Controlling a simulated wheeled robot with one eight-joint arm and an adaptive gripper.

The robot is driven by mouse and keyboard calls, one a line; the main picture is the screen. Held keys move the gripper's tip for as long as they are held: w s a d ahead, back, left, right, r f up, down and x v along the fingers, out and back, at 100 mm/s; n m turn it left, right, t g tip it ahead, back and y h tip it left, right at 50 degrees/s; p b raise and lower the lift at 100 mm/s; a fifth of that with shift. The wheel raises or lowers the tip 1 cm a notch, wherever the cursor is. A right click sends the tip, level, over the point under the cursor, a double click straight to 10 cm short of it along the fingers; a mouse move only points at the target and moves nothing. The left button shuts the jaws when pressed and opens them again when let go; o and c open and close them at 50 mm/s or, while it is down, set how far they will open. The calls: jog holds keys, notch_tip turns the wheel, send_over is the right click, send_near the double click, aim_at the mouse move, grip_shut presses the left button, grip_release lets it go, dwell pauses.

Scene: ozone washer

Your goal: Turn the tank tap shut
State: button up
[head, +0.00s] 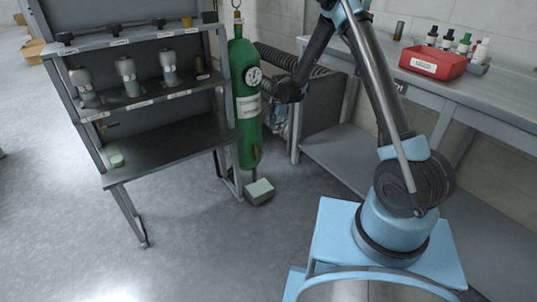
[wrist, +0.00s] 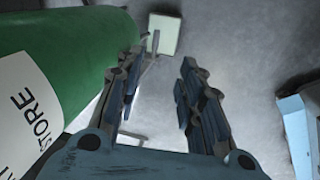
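A green tank (head: 245,115) stands upright beside the shelf rack in the head view, with a round gauge (head: 254,76) and a white label. A small brass-coloured fitting (head: 238,17) shows at its top; I cannot tell whether this is the tap. In the wrist view the tank (wrist: 80,45) fills the upper left, with part of its label (wrist: 27,118). My gripper (wrist: 158,85) is open and empty, its two fingers apart, just right of the tank. In the head view it is small and dark (head: 273,88) near the gauge. No tap shows clearly in the wrist view.
A shelf rack (head: 165,142) with several grey-topped bottles stands left of the tank. A pale box (head: 259,191) lies on the floor below it. A ribbed hose (head: 275,56) runs behind. A bench (head: 420,75) with a red bin (head: 432,62) is at right. The front-left floor is clear.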

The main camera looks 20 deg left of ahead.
aim_at(268, 154)
jog(key=shift+n, duration=0.4)
jog(key=a+f, duration=0.1)
jog(key=f, duration=0.5)
jog(key=w+a+f, duration=0.1)
jog(key=a+f, duration=0.1)
jog(key=f, duration=0.5)
jog(key=w+a+f, duration=0.1)
jog(key=f, duration=0.5)
jog(key=shift+a+f, duration=0.2)
jog(key=shift+f, duration=0.15)
grip_shut()
